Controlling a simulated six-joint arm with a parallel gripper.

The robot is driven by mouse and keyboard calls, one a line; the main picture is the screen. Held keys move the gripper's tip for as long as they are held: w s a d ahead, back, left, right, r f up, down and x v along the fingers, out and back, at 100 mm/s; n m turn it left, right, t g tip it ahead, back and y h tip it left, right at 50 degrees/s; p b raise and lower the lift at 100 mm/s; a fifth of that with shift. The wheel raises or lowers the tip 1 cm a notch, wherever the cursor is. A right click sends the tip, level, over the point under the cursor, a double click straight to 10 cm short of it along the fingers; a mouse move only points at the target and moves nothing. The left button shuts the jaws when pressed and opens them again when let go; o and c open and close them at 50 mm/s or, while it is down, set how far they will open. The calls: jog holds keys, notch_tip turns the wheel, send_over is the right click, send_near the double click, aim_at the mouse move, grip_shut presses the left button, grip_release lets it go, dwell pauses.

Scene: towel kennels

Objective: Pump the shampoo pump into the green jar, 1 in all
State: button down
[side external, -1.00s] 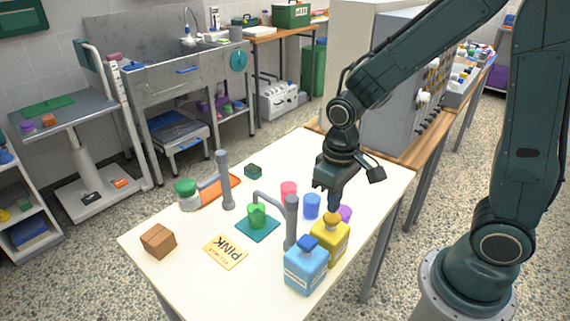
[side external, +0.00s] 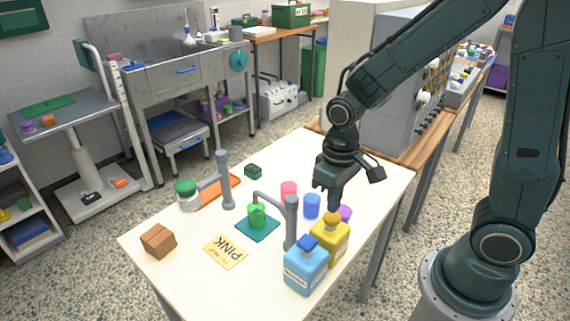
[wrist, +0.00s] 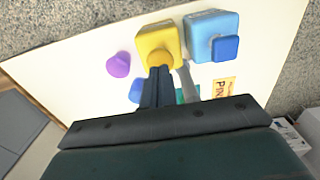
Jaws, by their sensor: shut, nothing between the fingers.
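My gripper (side external: 333,207) is shut and empty, pointing down, with its tips at the round pump head of the yellow bottle (side external: 330,243). In the wrist view the fingertips (wrist: 160,69) overlap the yellow bottle's (wrist: 160,37) head; whether they touch or press it I cannot tell. A blue pump bottle (side external: 306,270) with a square head stands beside it. Labels on the bottles are too small to read. A green jar (side external: 257,217) sits on a teal mat (side external: 258,233), below the end of a grey post's (side external: 291,222) bent arm.
A second grey post (side external: 226,180) reaches toward a green-lidded clear jar (side external: 187,201) by an orange tray (side external: 221,189). Red (side external: 289,190), blue (side external: 312,205) and purple (side external: 345,213) items stand near my gripper. A brown block (side external: 158,240) and a "PINK" card (side external: 226,252) lie in front.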

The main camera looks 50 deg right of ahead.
jog(key=shift+f, duration=1.45)
dwell(0.5)
jog(key=shift+r, duration=1.45)
jog(key=shift+r, duration=0.1)
notch_tip(320, 180, up, 6)
jog(key=shift+f, duration=0.1)
dwell(0.9)
